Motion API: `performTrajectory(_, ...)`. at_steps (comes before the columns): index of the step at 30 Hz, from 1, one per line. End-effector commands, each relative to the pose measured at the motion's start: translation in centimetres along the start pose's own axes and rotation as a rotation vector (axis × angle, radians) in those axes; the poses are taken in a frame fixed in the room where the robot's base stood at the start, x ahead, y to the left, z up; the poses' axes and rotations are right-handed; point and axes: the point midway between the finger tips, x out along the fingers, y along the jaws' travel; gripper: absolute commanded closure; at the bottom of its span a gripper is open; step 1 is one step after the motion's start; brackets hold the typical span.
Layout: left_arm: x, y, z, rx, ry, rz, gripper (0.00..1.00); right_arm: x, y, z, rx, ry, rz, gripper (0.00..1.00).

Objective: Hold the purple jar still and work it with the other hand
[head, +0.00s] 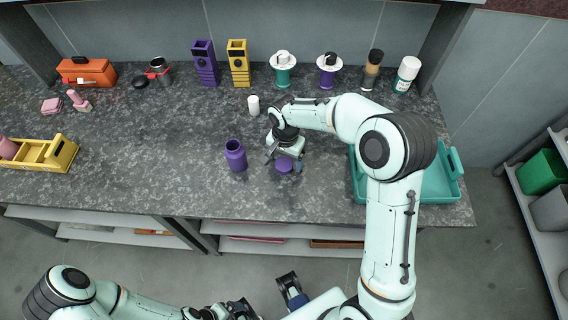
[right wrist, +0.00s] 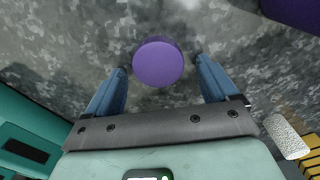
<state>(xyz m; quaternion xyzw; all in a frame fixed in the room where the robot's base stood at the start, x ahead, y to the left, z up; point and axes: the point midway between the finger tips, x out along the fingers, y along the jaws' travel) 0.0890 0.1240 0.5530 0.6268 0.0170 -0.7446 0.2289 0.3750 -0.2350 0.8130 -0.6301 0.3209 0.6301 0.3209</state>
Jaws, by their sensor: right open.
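The purple jar (head: 235,155) stands upright on the dark speckled counter, left of my right gripper; no hand touches it. Part of it shows at the top right corner of the right wrist view (right wrist: 295,12). A round flat purple disc (head: 284,166), like a lid, lies on the counter right of the jar. My right gripper (head: 283,160) is above the disc, pointing down and open. In the right wrist view the disc (right wrist: 158,63) sits between the two blue fingers, apart from both. My left gripper (head: 240,309) is low at the bottom edge, away from the counter, partly cut off.
A teal tray (head: 454,160) lies right of my right arm. A small white cylinder (head: 253,104) stands behind the jar. Purple (head: 205,64) and yellow (head: 238,64) holders and several bottles line the back. A yellow carrier (head: 60,157) sits far left. Counter left of the jar is clear.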

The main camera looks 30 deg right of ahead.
Motion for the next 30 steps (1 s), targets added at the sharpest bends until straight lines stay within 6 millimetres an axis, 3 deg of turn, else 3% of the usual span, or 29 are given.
performTrajectory(2,0.0,0.0,0.0,0.0,0.0,0.0,0.06,0.0,0.0,0.0,0.0,0.0,0.0,0.13)
performTrajectory(8,0.0,0.0,0.0,0.0,0.0,0.0,0.06,0.0,0.0,0.0,0.001,0.0,0.0,0.72)
performTrajectory(22,-0.1,0.0,0.0,0.0,0.0,0.0,0.06,-0.6,-0.1,0.0,0.001,0.001,-0.002,0.73)
performTrajectory(26,-0.2,0.1,0.0,0.0,0.001,0.0,0.06,-1.9,-0.1,-0.1,0.002,0.003,-0.004,0.73)
performTrajectory(30,-0.5,0.2,0.0,0.001,0.002,0.001,0.06,-4.8,-0.1,-0.1,0.002,0.004,-0.005,0.73)
